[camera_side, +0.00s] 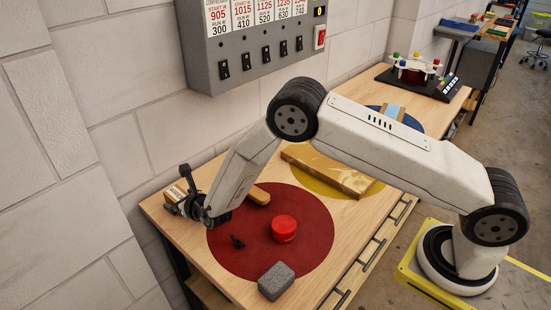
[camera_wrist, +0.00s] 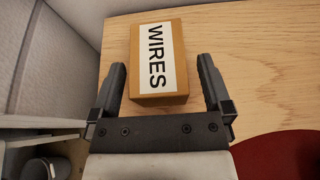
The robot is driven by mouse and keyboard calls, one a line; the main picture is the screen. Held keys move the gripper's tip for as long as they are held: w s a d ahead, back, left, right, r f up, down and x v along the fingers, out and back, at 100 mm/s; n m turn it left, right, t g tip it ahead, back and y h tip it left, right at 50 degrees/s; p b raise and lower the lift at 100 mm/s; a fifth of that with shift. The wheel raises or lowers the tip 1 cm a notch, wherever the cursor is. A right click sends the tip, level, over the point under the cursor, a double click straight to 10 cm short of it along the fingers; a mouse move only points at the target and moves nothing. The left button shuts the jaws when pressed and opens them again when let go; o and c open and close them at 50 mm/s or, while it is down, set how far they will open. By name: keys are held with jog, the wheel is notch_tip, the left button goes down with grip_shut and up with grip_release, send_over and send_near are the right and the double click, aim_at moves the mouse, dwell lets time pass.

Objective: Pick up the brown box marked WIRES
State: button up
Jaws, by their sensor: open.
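The brown box marked WIRES (camera_wrist: 158,60) lies on the wooden bench in the wrist view, its white label facing the camera. My gripper (camera_wrist: 158,80) is open, with one dark finger on each side of the box's near end. Gaps show between the fingers and the box, and nothing is held. In the side view the box (camera_side: 175,193) is at the bench's far left corner, partly hidden behind my gripper (camera_side: 182,203). I cannot tell the exact height of the fingers over the bench.
A red round mat (camera_side: 225,262) holds a red cylinder (camera_side: 284,228), a grey block (camera_side: 276,281) and a small black item (camera_side: 238,241). A wooden plank (camera_side: 328,172) lies on a yellow mat. A grey switch panel (camera_side: 255,50) hangs on the wall above the bench.

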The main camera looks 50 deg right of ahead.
jog(key=shift+x, duration=1)
jog(key=c, duration=1.3)
